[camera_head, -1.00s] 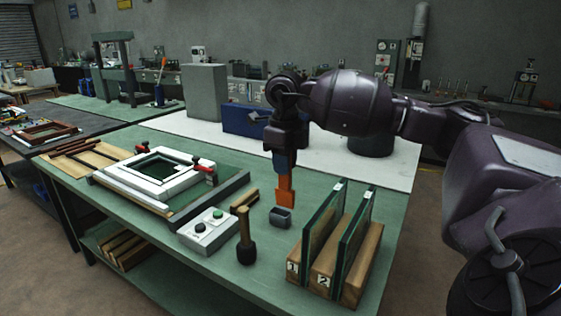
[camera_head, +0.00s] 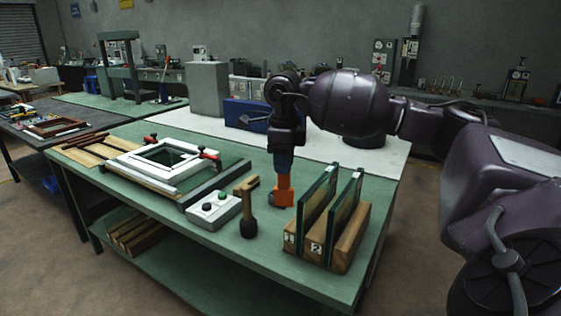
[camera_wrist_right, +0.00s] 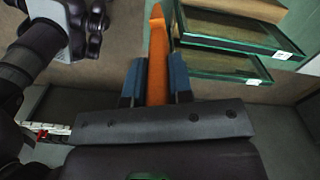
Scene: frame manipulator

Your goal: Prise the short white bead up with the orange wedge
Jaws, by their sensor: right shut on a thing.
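My right gripper (camera_head: 283,166) is shut on the orange wedge (camera_head: 284,190), which points down beside the glass panes at the right of the bench. The wrist view shows the orange wedge (camera_wrist_right: 157,55) between the two blue-grey jaws. The white frame (camera_head: 128,170) with white beads around a dark opening lies on the left half of the bench, well apart from the wedge. I cannot tell which of its strips is the short bead. My left gripper is not in the head view.
Glass panes (camera_head: 346,205) stand in numbered wooden blocks (camera_head: 343,250), close to the wedge. A mallet (camera_head: 248,227) and a grey button box (camera_head: 214,211) stand between wedge and frame. Red clamps (camera_head: 209,154) sit on the frame.

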